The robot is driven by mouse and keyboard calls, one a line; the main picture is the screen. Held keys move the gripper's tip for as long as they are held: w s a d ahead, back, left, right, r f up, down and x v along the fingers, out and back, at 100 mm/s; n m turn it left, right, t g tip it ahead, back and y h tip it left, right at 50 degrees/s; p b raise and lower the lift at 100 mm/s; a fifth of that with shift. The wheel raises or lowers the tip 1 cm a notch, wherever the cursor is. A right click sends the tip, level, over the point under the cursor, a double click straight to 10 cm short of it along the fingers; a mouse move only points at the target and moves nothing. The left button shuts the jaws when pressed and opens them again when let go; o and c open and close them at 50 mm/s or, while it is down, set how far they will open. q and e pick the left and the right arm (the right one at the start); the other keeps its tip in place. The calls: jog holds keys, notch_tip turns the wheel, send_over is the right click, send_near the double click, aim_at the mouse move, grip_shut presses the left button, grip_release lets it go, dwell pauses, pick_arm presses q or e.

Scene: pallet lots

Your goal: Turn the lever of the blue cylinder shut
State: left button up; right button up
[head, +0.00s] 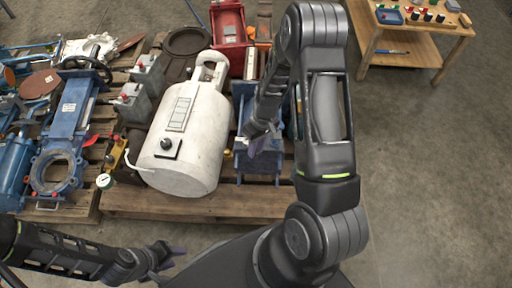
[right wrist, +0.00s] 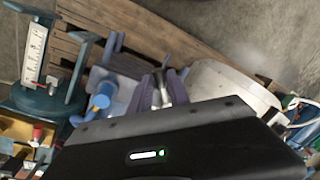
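A blue unit (head: 262,166), which I take for the blue cylinder, stands on the pallet right of the white tank. My right arm and gripper hide much of it. In the right wrist view its pale blue body (right wrist: 127,88) lies just beyond my gripper. My right gripper (head: 258,143) reaches down over the unit; its purple fingers also show in the right wrist view (right wrist: 161,92). A grey metal piece shows between them; I cannot tell whether it is the lever or is gripped. My left gripper (head: 173,259) is open and empty in front of the pallet.
A white tank (head: 190,140) stands close left on the wooden pallet (head: 240,203). A red housing (head: 230,35) is behind. A blue valve (head: 65,130) lies on the left pallet. A wooden bench (head: 425,50) stands back right; the floor at right is clear.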

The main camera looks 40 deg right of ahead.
grip_shut()
dwell(1.0)
